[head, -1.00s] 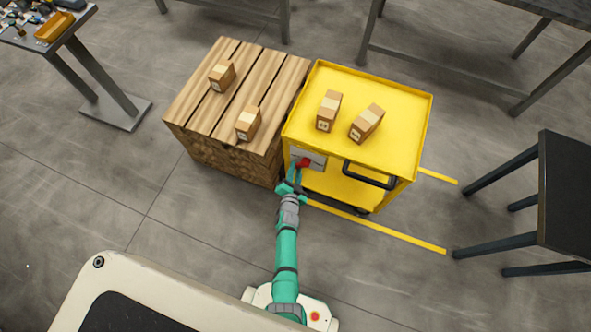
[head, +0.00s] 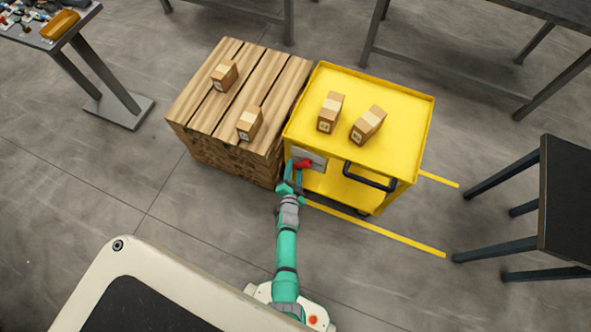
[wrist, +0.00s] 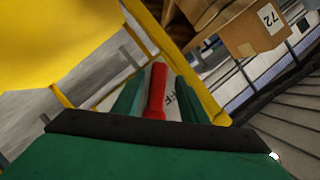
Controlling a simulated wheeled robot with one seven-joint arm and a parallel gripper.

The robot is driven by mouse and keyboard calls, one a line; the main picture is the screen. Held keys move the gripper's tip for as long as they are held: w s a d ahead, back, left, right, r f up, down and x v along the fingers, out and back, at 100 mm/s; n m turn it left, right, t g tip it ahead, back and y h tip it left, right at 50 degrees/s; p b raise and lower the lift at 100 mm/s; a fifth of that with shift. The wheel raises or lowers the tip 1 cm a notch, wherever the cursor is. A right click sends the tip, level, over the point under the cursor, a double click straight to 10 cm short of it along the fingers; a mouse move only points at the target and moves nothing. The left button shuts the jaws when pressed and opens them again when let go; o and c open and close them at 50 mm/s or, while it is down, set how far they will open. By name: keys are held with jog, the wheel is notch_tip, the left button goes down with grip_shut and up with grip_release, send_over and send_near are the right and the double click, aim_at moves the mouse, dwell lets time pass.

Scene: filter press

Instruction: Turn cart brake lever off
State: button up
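The red brake lever (head: 304,163) sits on a light plate (head: 316,158) at the near left corner of the yellow cart (head: 404,98). My gripper (head: 292,177) is at the lever, at the cart's near side. In the wrist view the red lever (wrist: 156,92) lies between the two green fingers of my gripper (wrist: 158,78). Narrow gaps show on both sides of it, so the fingers look open around it. Dark letters, partly hidden, show on the plate just right of the lever.
A wooden crate (head: 192,105) with two small boxes stands close along the cart's left side. Two more boxes (head: 368,125) lie on the cart top. A black handle (head: 371,177) juts from the cart's front, right of the lever. Open floor lies to the left.

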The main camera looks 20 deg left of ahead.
jog(key=shift+d, duration=0.1)
jog(key=v, duration=1)
jog(key=shift+s+d, duration=0.15)
jog(key=shift+s, duration=0.2)
jog(key=shift+r, duration=0.1)
jog(key=s+d+r+n+h, duration=0.3)
jog(key=s+d+r, duration=0.9)
jog(key=s+r, duration=0.4)
jog(key=s+d+r+n+h, duration=0.1)
jog(key=s+d+r, duration=0.2)
jog(key=r, duration=0.6)
jog(key=s+d+r+n+t, duration=0.1)
jog(key=s+d+r, duration=0.2)
jog(key=r, duration=0.6)
jog(key=shift+s+d+r+n+h, duration=0.3)
jog(key=shift+s+d+n+h, duration=0.1)
jog(key=shift+s, duration=0.25)
